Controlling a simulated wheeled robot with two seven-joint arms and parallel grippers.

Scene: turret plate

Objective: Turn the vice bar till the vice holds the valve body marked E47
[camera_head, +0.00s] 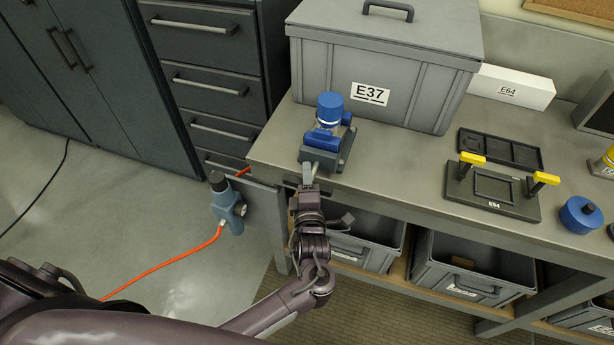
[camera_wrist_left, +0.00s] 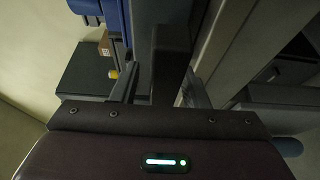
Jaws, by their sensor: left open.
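The vice (camera_head: 327,158), dark grey with blue jaws, stands at the near left corner of the bench. A valve body (camera_head: 330,109) with a blue cap and a pale middle stands upright in it; no E47 mark is readable. My left gripper (camera_head: 307,174) is at the front of the vice, at the bench edge. In the left wrist view the gripper (camera_wrist_left: 161,88) is open, with a dark upright bar, seemingly the vice bar (camera_wrist_left: 172,55), between its fingers. I cannot tell whether they touch it. Part of the blue vice (camera_wrist_left: 87,6) shows at the top left. My right gripper is out of view.
A grey lidded crate (camera_head: 325,70) marked E37 stands close behind the vice. A blue tool (camera_head: 228,207) with an orange cable hangs left of the bench.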

